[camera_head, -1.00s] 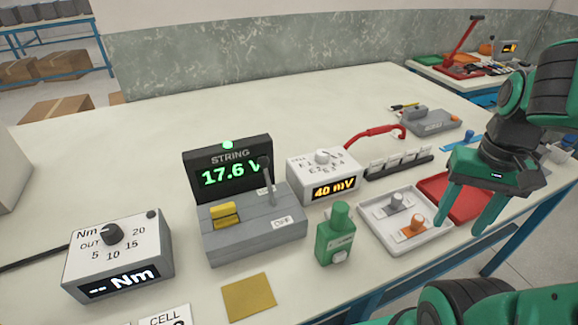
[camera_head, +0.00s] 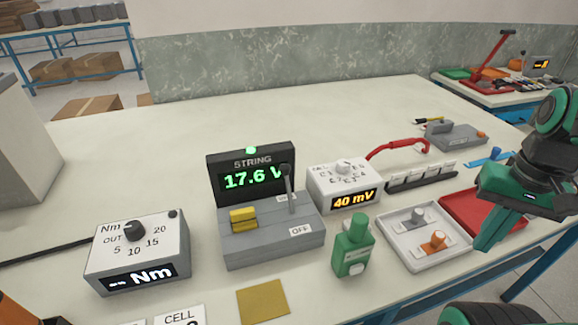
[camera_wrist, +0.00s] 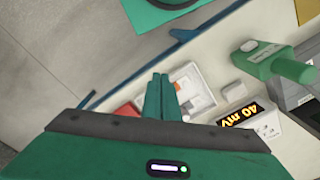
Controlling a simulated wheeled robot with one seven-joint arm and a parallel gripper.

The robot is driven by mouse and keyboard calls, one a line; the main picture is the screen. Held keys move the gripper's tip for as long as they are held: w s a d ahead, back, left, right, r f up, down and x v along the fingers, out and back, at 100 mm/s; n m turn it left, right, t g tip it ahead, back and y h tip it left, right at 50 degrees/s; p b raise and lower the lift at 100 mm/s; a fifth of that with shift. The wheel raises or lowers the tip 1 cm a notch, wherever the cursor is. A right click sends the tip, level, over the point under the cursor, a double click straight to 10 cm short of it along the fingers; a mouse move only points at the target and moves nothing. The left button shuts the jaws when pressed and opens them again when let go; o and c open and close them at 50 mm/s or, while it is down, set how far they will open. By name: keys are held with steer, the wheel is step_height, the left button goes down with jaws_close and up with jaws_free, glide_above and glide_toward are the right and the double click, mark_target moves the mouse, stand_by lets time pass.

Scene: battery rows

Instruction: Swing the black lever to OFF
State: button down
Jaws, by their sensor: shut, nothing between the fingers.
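The black lever (camera_head: 289,188) stands nearly upright on the grey switch box (camera_head: 270,247) in the middle of the bench. An OFF label (camera_head: 300,229) is on the box's front right, below the lever. The STRING display (camera_head: 251,178) behind it reads 17.6 V and a green lamp on top is lit. My gripper (camera_head: 488,243) is at the right, over the tray area and well apart from the lever. In the wrist view my gripper (camera_wrist: 158,97) shows its two fingers together, with nothing between them.
A green tool (camera_head: 352,248) stands right of the switch box, with the 40 mV meter (camera_head: 342,184) behind it. A white tray (camera_head: 397,247) and a red tray (camera_head: 478,212) lie further right. A torque unit (camera_head: 136,252) is at left. Bare bench lies behind.

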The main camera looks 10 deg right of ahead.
steer(key=w+a+f+m+y, duration=0.1)
steer(key=w+a, duration=0.3)
steer(key=w, duration=0.6)
steer(key=m+y, duration=0.5)
steer(key=y, duration=0.6)
glide_toward(289, 189)
steer(key=w+d, duration=0.3)
steer(key=w, duration=0.1)
steer(key=shift+d+r, duration=0.15)
steer(key=shift+r, duration=0.15)
steer(key=shift+w+a+r+m+y, duration=0.3)
steer(key=shift+a+r+m, duration=0.1)
steer(key=shift+r, duration=0.15)
steer(key=x, duration=1)
steer(key=shift+s+a+f, duration=0.1)
steer(key=shift+f, duration=0.05)
